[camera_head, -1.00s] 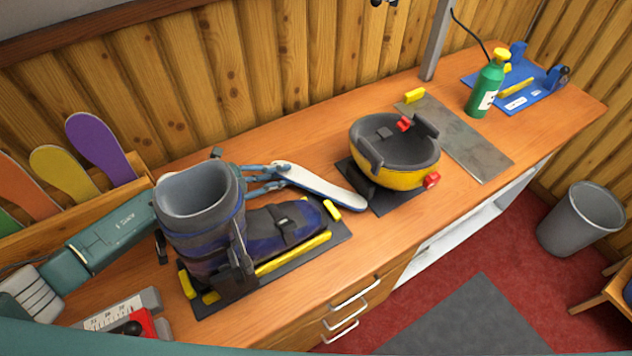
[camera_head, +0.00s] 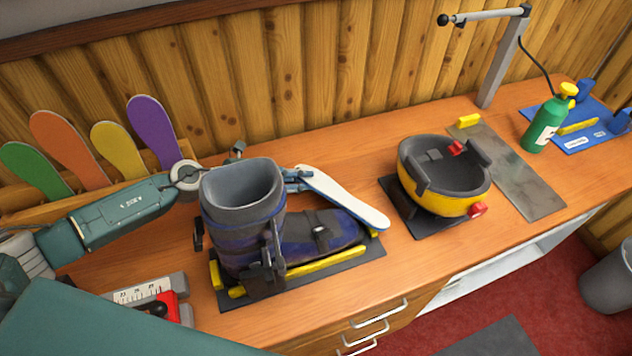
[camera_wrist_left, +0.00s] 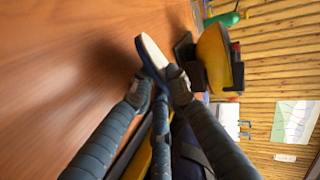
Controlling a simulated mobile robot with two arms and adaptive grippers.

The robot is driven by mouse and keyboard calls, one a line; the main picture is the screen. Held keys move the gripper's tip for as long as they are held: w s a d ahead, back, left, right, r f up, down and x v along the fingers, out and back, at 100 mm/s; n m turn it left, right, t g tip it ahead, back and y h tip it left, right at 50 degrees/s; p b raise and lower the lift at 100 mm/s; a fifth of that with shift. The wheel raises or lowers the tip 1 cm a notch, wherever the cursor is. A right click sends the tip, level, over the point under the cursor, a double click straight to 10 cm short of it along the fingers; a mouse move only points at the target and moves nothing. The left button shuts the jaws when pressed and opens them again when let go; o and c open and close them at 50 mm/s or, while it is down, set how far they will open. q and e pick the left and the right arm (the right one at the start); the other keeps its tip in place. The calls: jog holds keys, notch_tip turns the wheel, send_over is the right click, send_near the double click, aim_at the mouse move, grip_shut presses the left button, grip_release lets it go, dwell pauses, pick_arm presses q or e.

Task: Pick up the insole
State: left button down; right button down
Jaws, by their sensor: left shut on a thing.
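The insole (camera_head: 343,197) is white on top with a dark blue edge. My left gripper (camera_head: 298,180) is shut on its left end, behind the boot. In the head view the boot (camera_head: 242,225) hides part of the left wrist. I cannot tell whether the insole touches the bench. My right gripper is in neither view.
The grey and blue boot stands on a black plate (camera_head: 350,262) with yellow strips. A yellow and black shell (camera_head: 445,195) stands to the right. Coloured insole shapes (camera_head: 75,143) stand in a rack at left. A green bottle (camera_head: 548,120) is at far right.

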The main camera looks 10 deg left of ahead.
pick_arm(q)
jog(key=b+v, duration=0.2)
jog(key=v, duration=0.7)
jog(key=shift+s+a+r, duration=0.2)
jog(key=shift+s+r, duration=0.05)
jog(key=shift+r, duration=0.05)
notch_tip(320, 180, up, 13)
jog(key=p, duration=1.2)
jog(key=shift+r, duration=0.2)
jog(key=shift+w, duration=0.1)
